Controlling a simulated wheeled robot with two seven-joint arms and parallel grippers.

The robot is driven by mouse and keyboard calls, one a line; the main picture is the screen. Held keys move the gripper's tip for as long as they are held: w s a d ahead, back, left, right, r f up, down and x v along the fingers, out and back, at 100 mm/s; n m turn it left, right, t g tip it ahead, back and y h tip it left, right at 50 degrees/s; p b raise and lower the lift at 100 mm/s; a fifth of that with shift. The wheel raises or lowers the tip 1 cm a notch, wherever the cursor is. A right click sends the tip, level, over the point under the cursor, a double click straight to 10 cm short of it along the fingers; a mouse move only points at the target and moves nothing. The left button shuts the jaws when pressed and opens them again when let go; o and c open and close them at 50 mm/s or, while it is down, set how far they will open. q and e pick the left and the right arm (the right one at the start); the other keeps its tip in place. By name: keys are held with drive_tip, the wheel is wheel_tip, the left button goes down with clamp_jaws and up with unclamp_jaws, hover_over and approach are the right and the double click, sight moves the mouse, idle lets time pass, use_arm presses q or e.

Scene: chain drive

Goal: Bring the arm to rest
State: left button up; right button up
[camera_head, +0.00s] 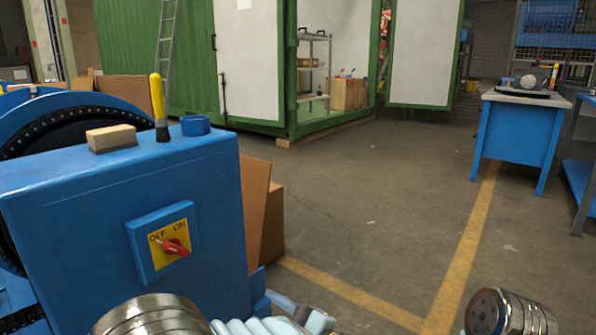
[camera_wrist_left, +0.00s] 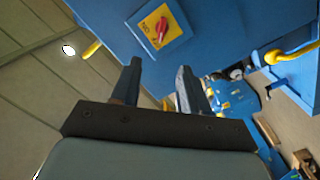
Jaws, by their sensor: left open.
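My left gripper (camera_wrist_left: 158,65) is open in the left wrist view, its two dark fingers apart with nothing seen between them. The fingers point toward the blue machine housing (camera_head: 80,215), below its switch plate; I cannot tell the exact distance. The red switch knob (camera_head: 175,247) sits on a yellow OFF/ON plate on the housing's front. The knob also shows in the left wrist view (camera_wrist_left: 161,27). My silver left arm shows at the bottom of the head view, with pale parts beside it. Only a silver piece of my right arm shows at bottom right; its gripper is out of view.
On the housing stand a wooden block (camera_head: 111,138), a yellow-handled tool (camera_head: 157,98) and a blue ring (camera_head: 195,125). Brown boards (camera_head: 262,215) lean behind it. A blue workbench (camera_head: 518,135) stands at the right. The floor between is clear.

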use_arm(q)
drive_tip(key=w+a+f+m+t+h+p, duration=0.1)
drive_tip(key=w+a+f+m+h+p, duration=0.35)
drive_tip(key=w+f+m+h, duration=0.7)
drive_tip(key=s+a+f+m+g+p, duration=0.1)
drive_tip(key=s+f+g, duration=0.15)
drive_tip(key=f, duration=0.45)
drive_tip(key=s+a+f+g+p, duration=0.1)
drive_tip(key=s+a+f, duration=0.15)
drive_tip(key=f, duration=0.45)
drive_tip(key=s+f+m+g+h+p, duration=0.1)
drive_tip(key=s+f+m+g+h, duration=0.1)
drive_tip(key=s, duration=0.8)
drive_tip(key=s+f+m+g+h+p, duration=0.2)
drive_tip(key=s+f+g+h, duration=0.2)
drive_tip(key=s, duration=0.5)
drive_tip(key=shift+s+d+f+g, duration=0.45)
drive_tip(key=shift+f+g, duration=0.4)
drive_tip(key=shift+g, duration=0.4)
drive_tip(key=shift+w, duration=0.1)
drive_tip(key=shift+a, duration=0.1)
